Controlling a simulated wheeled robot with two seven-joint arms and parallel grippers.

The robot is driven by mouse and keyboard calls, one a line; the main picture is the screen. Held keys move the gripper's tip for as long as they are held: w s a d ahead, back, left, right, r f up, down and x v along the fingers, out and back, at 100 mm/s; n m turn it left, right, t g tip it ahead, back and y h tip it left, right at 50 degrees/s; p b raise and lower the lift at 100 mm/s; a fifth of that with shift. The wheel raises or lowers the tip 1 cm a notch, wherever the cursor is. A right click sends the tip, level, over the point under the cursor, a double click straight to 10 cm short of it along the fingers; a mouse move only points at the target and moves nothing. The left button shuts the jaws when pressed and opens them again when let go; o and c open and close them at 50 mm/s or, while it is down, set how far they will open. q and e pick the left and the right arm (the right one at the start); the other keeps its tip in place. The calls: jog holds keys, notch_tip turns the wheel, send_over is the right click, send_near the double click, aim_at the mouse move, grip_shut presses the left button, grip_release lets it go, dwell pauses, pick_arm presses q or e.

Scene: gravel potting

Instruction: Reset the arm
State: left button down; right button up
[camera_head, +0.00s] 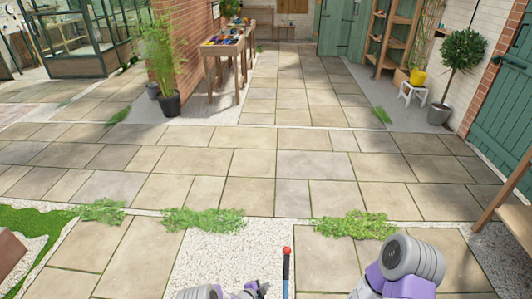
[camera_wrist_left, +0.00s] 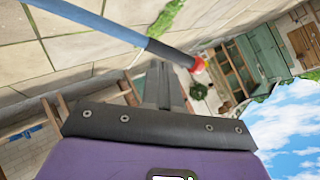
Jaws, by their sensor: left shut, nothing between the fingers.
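My left gripper (camera_head: 258,289) is at the bottom edge of the head view, just left of a blue stick with a red tip (camera_head: 287,268). In the left wrist view the gripper's dark fingers (camera_wrist_left: 163,84) are together with nothing between them. The blue stick (camera_wrist_left: 120,33) crosses the top of that view, and its red end lies just right of the fingertips. The stick is outside the fingers; I cannot tell what holds it up. My right arm (camera_head: 400,268) shows at the lower right of the head view, but its gripper is not visible.
Paving slabs (camera_head: 210,160) ahead are mostly clear. Low green plants (camera_head: 203,219) and gravel (camera_head: 228,250) lie in front. A potted bamboo (camera_head: 166,60) and a wooden table (camera_head: 228,55) stand at the back left. A potted tree (camera_head: 460,60) and a white stool (camera_head: 413,92) stand right.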

pick_arm(q)
jog(key=s+a+r+n+g+y, duration=0.1)
jog(key=s+r+n, duration=0.4)
jog(key=s, duration=0.5)
jog(key=s+a+r+n+g+y, duration=0.1)
jog(key=s+a+r+n+g, duration=0.3)
jog(key=s+n, duration=0.4)
jog(key=s+a+r+n+g, duration=0.3)
jog(key=s+r+n, duration=0.3)
jog(key=s, duration=0.6)
notch_tip(320, 180, up, 2)
jog(key=shift+s+a+r+y, duration=0.25)
jog(key=shift+a+y, duration=0.15)
jog(key=shift+a, duration=0.15)
